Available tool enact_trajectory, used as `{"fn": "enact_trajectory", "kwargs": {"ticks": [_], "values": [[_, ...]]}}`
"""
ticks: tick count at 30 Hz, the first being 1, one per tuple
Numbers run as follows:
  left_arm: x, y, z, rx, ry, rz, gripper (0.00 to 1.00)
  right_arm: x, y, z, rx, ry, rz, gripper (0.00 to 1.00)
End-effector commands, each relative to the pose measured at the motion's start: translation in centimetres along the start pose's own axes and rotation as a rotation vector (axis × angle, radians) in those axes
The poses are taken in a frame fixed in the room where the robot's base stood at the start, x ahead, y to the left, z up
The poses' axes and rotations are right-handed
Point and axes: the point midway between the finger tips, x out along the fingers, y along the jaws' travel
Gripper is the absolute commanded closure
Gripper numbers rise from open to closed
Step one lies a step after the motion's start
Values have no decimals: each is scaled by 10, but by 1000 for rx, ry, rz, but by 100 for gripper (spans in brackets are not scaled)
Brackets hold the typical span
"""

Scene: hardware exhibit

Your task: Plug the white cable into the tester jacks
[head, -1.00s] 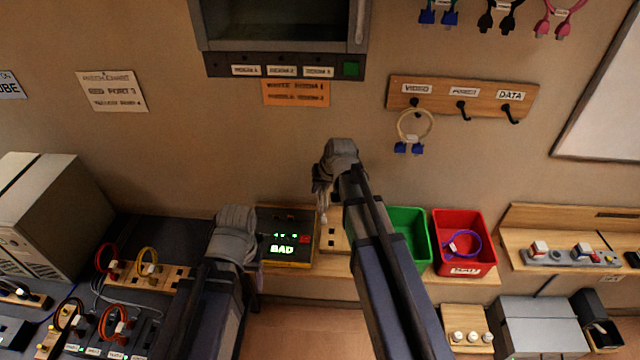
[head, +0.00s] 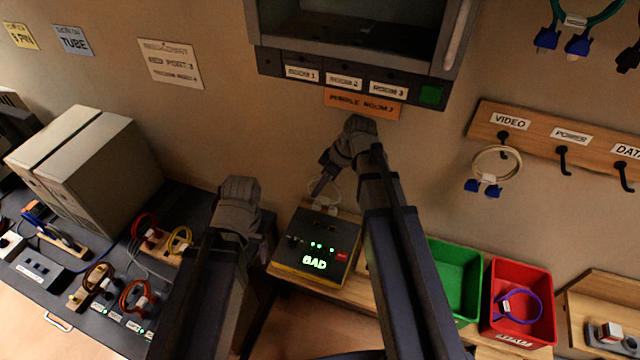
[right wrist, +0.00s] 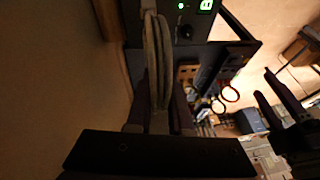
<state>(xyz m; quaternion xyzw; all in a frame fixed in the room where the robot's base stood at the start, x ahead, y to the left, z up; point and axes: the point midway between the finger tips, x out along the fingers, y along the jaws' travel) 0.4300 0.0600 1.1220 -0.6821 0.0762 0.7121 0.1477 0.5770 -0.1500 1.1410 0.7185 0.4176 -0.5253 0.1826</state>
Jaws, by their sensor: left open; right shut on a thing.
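The tester (head: 318,262) is a dark box with a green lit BAD display and a row of green lights, on the wooden bench against the wall. My right gripper (head: 322,188) is above the tester's back edge, shut on the white cable (head: 328,205). The cable shows as a pale looped bundle (right wrist: 156,55) between the fingers in the right wrist view; its plugs cannot be made out clearly. The jacks are too small to tell. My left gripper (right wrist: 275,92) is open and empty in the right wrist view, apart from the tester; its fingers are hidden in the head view.
A green bin (head: 455,285) and a red bin (head: 520,312) holding a purple cable stand right of the tester. A cream cable (head: 497,165) hangs on the VIDEO hook. A dark bench (head: 190,205) with coloured cables lies left. An open cabinet (head: 360,40) is above.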

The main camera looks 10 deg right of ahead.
Motion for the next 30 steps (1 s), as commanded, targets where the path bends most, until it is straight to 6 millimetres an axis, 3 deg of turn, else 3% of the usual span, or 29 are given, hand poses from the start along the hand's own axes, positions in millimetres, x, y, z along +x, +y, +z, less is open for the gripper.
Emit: {"fn": "enact_trajectory", "kwargs": {"ticks": [8, 24, 30], "values": [[11, 1, -1, 0, 0, 0, 32, 10, 2, 4, 2, 0, 1, 100], [56, 5, -4, 8, 1, -2, 32, 51, 10, 21, 3, 0, 1, 100], [60, 5, -4, 10, 1, -2, 32, 55, 11, 23, 3, 0, 1, 100]]}}
